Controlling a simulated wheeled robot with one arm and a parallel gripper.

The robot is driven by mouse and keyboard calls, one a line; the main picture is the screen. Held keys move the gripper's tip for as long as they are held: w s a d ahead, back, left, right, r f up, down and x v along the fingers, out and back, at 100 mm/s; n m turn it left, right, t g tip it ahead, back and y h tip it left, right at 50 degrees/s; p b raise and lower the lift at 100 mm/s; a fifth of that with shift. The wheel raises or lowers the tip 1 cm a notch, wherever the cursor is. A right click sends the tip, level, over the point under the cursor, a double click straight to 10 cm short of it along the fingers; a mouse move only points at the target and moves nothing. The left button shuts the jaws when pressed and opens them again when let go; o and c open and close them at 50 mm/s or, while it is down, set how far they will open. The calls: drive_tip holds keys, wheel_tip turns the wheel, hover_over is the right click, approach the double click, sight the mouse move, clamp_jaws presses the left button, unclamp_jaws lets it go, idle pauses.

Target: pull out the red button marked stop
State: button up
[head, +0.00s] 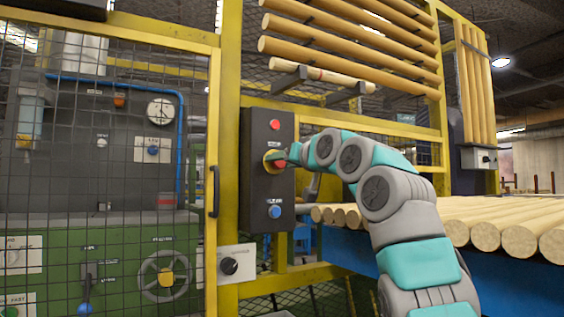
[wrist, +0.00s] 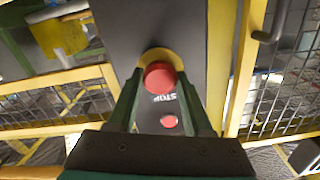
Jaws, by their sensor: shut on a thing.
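The red stop button (head: 281,164) is a round mushroom head on a yellow collar, in the middle of a black control box (head: 255,188). In the wrist view the red button (wrist: 159,76) sits between my two fingertips, with the STOP label (wrist: 165,98) close by. My gripper (head: 285,157) reaches the box from the right and is shut on the button's sides; its fingers (wrist: 160,84) show on both sides of the head. How far the button stands out from its collar cannot be told.
The box also carries a small red lamp or button (head: 275,124) above and a blue button (head: 275,211) below. A mesh door with a handle (head: 215,190) is at left. Wooden rods (head: 350,45) rest on a rack above; thick logs (head: 490,225) lie at right.

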clamp_jaws()
drive_tip(key=shift+s+d+f+b, duration=0.1)
drive_tip(key=shift+s+d+b, duration=0.1)
drive_tip(key=shift+s+b, duration=0.2)
drive_tip(key=shift+s+d+b, duration=0.25)
drive_tip(key=shift+s+b, duration=0.1)
drive_tip(key=o, duration=1)
unclamp_jaws()
drive_tip(key=shift+d, duration=0.1)
drive_tip(key=shift+o, duration=0.2)
